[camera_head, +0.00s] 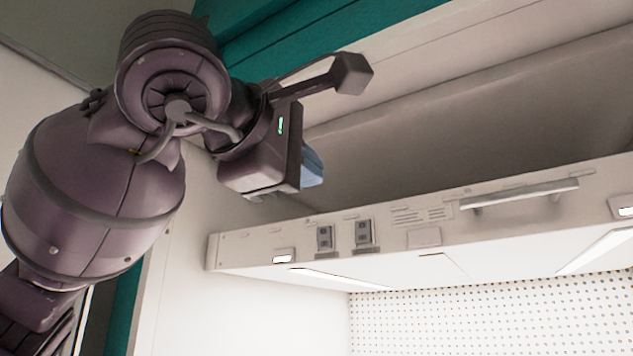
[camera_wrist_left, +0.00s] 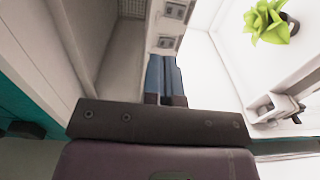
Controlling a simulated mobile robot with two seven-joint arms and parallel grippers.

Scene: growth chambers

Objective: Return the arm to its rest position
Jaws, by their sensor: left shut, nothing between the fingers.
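My left arm comes in from the left in the head view, raised high and bent at the elbow. Its left gripper (camera_head: 312,168) points toward the upper front of the chamber, with only a bluish finger part showing past the wrist housing. In the left wrist view the two blue fingers of the left gripper (camera_wrist_left: 163,75) lie side by side, shut, with nothing between them. The gripper appears apart from the chamber's light panel (camera_head: 430,237). My right gripper is not in view.
The light panel has a handle (camera_head: 520,194) and two sockets (camera_head: 344,237) on its front edge. A perforated wall (camera_head: 500,315) stands below it. In the left wrist view a green plant (camera_wrist_left: 266,22) in a dark pot stands in the white chamber. A teal beam (camera_head: 300,38) runs behind my arm.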

